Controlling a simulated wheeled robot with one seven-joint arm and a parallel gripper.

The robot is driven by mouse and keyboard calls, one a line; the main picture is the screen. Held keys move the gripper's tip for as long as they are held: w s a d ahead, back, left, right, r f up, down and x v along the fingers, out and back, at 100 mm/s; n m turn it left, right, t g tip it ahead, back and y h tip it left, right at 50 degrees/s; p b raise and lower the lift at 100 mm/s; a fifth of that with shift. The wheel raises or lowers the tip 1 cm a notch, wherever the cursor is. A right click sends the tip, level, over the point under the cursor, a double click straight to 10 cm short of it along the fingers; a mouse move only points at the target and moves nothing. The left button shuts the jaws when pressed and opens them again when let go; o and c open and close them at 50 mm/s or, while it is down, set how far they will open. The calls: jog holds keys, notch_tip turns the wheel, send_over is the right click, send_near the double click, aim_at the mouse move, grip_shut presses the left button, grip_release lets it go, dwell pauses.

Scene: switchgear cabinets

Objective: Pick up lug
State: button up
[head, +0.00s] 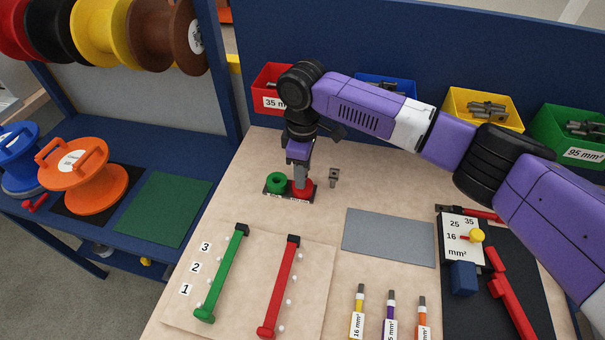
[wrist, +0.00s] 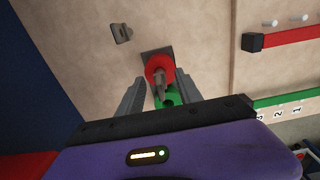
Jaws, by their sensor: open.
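A small grey metal piece with a hole, which looks like a lug, stands on the bench (head: 334,177); it also shows at the upper left of the wrist view (wrist: 121,33). My gripper (head: 300,182) is open, pointing down over a red ring (head: 302,193) on a small dark base, left of that piece. In the wrist view, the fingers (wrist: 160,92) stand apart on either side of a slim greyish upright part (wrist: 160,88) at the red ring; I cannot tell exactly what this part is. A green ring (head: 277,181) sits beside the red one.
Red (head: 270,84), blue, yellow (head: 484,108) and green bins line the back, several holding metal parts. Green (head: 222,275) and red (head: 279,288) bars lie in front. A grey mat (head: 390,237) is bare. A crimping tool (head: 465,240) and coloured pen-like items (head: 358,310) are at the right.

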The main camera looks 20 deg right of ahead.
jog(key=shift+c, duration=0.2)
grip_shut()
